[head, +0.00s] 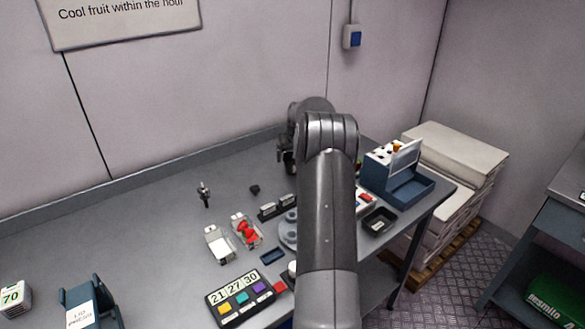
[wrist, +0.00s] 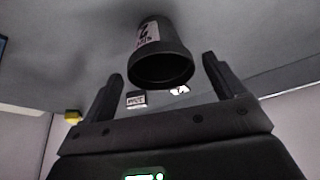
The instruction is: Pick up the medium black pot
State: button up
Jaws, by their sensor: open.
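A black pot (wrist: 164,50) with a white label shows in the wrist view, its open mouth facing the lower part of the picture. The wrist picture appears upside down, with the grey tabletop at the top. My gripper (wrist: 163,68) is open, with one finger on each side of the pot's mouth in the picture. I see a gap beside each finger and nothing is held. Whether the pot is fully between the fingers in depth I cannot tell. In the head view my arm hides most of the gripper, and I cannot make out the pot there.
On the bench in the head view are a white punnet (head: 218,243), a punnet with red fruit (head: 246,230), a numbered colour board (head: 246,297) and a black tray (head: 380,221). A blue-grey box unit (head: 397,180) stands right.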

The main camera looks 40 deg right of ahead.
jog(key=x, duration=0.3)
jog(key=shift+a+f, duration=0.15)
jog(key=c, duration=1.1)
